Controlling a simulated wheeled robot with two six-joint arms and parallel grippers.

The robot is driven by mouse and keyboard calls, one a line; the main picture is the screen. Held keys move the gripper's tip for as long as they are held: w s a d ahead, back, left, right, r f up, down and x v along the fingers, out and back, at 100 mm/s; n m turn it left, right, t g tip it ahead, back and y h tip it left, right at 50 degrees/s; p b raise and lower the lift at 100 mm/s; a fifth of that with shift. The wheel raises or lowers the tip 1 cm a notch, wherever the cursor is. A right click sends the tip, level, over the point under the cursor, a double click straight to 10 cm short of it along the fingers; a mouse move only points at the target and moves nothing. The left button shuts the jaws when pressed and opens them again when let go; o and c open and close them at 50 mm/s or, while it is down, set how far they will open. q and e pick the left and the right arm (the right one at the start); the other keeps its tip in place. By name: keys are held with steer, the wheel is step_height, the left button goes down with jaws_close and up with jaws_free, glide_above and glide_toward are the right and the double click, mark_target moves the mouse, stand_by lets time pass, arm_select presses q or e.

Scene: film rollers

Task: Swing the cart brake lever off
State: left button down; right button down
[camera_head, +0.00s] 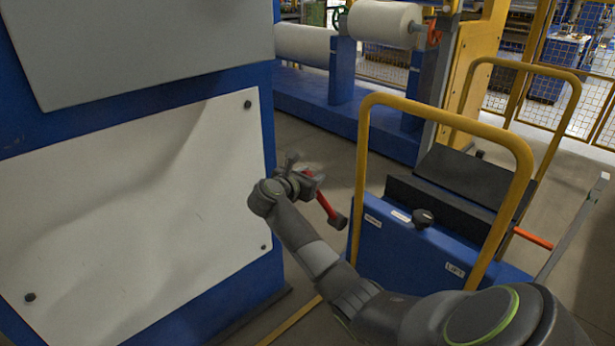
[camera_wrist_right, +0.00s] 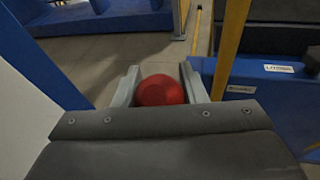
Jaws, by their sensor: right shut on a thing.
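The cart (camera_head: 395,255) is blue with yellow tube handles and stands right of centre in the head view. Its red brake lever (camera_head: 326,206) sticks out from the cart's left side, sloping up and left from a dark pivot. My right gripper (camera_head: 312,182) is at the lever's upper end. In the right wrist view the lever's red rounded end (camera_wrist_right: 160,91) sits between the two grey fingers of the right gripper (camera_wrist_right: 158,88), which is shut on it. The fingers hide part of the lever in the head view. My left gripper is not in view.
A blue machine with a pale panel (camera_head: 140,190) stands close left of my right arm. A yellow handle (camera_head: 450,105) rises above the cart. An orange-gripped lever (camera_head: 533,238) is at the cart's right. White rollers (camera_head: 380,22) stand behind, with bare floor between.

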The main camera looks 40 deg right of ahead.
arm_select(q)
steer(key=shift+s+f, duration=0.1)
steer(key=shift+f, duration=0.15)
arm_select(e)
steer(key=shift+s+d+f, duration=0.1)
steer(key=shift+d+f, duration=0.1)
steer(key=shift+d, duration=0.15)
steer(key=c, duration=0.9)
jaws_free()
steer(key=shift+d, duration=0.15)
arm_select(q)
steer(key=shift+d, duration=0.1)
arm_select(e)
steer(key=shift+r, duration=0.1)
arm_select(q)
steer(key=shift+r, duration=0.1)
arm_select(e)
steer(key=shift+a, duration=0.25)
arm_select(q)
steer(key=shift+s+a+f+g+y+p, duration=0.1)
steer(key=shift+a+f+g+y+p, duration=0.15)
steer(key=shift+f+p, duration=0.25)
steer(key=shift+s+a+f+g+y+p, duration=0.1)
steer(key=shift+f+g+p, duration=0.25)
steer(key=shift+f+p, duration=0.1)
arm_select(e)
steer(key=v, duration=1.7)
